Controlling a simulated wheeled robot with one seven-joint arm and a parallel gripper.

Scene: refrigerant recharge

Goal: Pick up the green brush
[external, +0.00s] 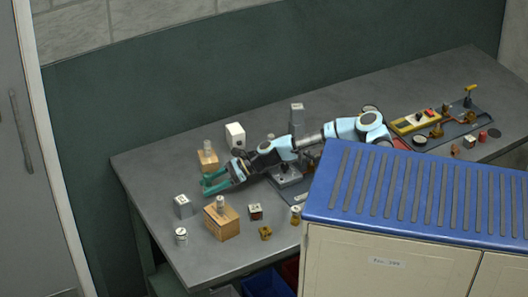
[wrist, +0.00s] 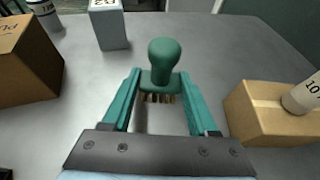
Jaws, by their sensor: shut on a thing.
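The green brush (wrist: 163,62) has a rounded knob handle on a green base with tan bristles below. In the wrist view it sits between the tips of my gripper (wrist: 160,84), whose teal fingers close on the two sides of its base. In the external view my gripper (external: 214,183) is low over the left part of the grey table, and the brush cannot be made out there. I cannot tell whether the bristles touch the table.
A cardboard box (wrist: 272,115) with a white cylinder on it stands to the right in the wrist view. Another box (wrist: 25,60) is at the left, and a grey block (wrist: 108,24) is behind. The blue-topped cabinet (external: 420,195) fills the external view's lower right.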

